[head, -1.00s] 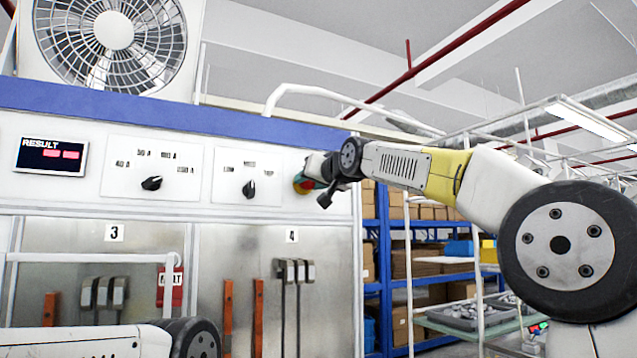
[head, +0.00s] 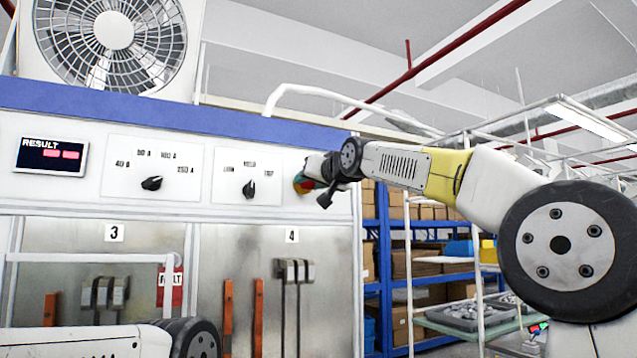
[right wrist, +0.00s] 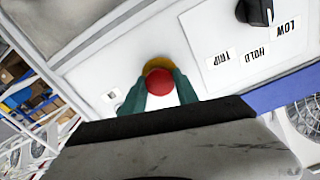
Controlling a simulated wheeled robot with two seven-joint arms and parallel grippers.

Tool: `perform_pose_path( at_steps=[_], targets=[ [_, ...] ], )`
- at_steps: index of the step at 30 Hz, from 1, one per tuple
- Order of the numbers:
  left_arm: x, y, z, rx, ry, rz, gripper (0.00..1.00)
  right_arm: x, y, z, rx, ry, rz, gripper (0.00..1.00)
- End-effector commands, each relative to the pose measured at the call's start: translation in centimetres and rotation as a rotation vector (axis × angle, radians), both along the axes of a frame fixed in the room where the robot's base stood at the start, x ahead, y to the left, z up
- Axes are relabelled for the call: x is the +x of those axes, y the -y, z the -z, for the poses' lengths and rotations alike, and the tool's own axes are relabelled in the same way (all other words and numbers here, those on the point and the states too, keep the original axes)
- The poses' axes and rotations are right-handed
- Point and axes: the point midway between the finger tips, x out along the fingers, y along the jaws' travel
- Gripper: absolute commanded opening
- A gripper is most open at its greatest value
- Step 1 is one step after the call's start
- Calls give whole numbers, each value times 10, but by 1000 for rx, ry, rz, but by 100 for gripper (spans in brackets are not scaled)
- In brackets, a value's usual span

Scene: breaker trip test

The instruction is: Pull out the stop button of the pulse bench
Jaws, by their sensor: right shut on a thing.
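The stop button is a red round cap (right wrist: 160,82) on a yellow collar in the right wrist view. It sits on the white front panel of the pulse bench (head: 60,205). My right gripper (right wrist: 160,92) has its two green fingers on either side of the red cap, shut on it. In the head view my right gripper (head: 308,183) is at the right end of the panel and mostly hides the button. My left arm shows only at the bottom left of the head view, and its gripper is out of view.
A rotary knob (head: 249,189) with marks is left of the button, and another knob (head: 152,183) is farther left. A result display (head: 51,156) shows red blocks. A white rail (head: 90,258) stands before the lower panels. Blue shelving (head: 385,270) with boxes is at right.

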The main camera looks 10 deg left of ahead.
Motion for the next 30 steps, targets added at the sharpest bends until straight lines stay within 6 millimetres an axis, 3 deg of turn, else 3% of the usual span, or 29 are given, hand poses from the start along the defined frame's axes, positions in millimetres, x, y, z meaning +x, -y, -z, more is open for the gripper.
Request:
perform_pose_path(
  at_steps=[20, 21, 23, 24, 30],
  targets=[
    [0, 0, 0, 0, 0, 0, 36, -8, 5, 0, -1, -1, 0, 0],
    [0, 0, 0, 0, 0, 0, 36, -8, 5, 0, -1, -1, 0, 42],
    [0, 0, 0, 0, 0, 0, 36, -8, 5, 0, -1, -1, 0, 54],
    [0, 0, 0, 0, 0, 0, 36, -8, 5, 0, -1, -1, 0, 59],
    [0, 0, 0, 0, 0, 0, 36, -8, 5, 0, 0, 0, 0, 59]
  ],
)
